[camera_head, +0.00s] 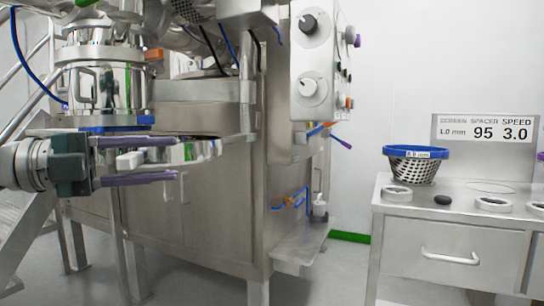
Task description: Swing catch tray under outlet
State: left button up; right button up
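The outlet is probably the polished steel vessel bottom (108,88) at upper left, with a blue ring around its lower end. A shiny steel tray-like piece (200,150) lies below and right of it, in front of the machine cabinet. A white block-like handle (131,160) sticks out at its left side. My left gripper (177,158) points right, with its two purple fingers apart, one above and one below the white handle. I see gaps between fingers and handle. The fingers hide part of the tray. My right gripper is not in view.
A steel machine cabinet (220,205) fills the middle, with a control box (312,90) with knobs. At right a steel bench (430,222) bears a blue-rimmed screen basket (415,168), several rings and a sign (485,135). Stair rails stand at far left. Floor between cabinet and bench is clear.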

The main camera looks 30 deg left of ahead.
pick_arm(q)
jog(key=shift+o, duration=0.4)
jog(key=shift+s+a, duration=0.1)
jog(key=shift+s+a, duration=0.15)
jog(key=p+v, duration=0.3)
jog(key=v, duration=0.6)
jog(key=shift+s, duration=0.15)
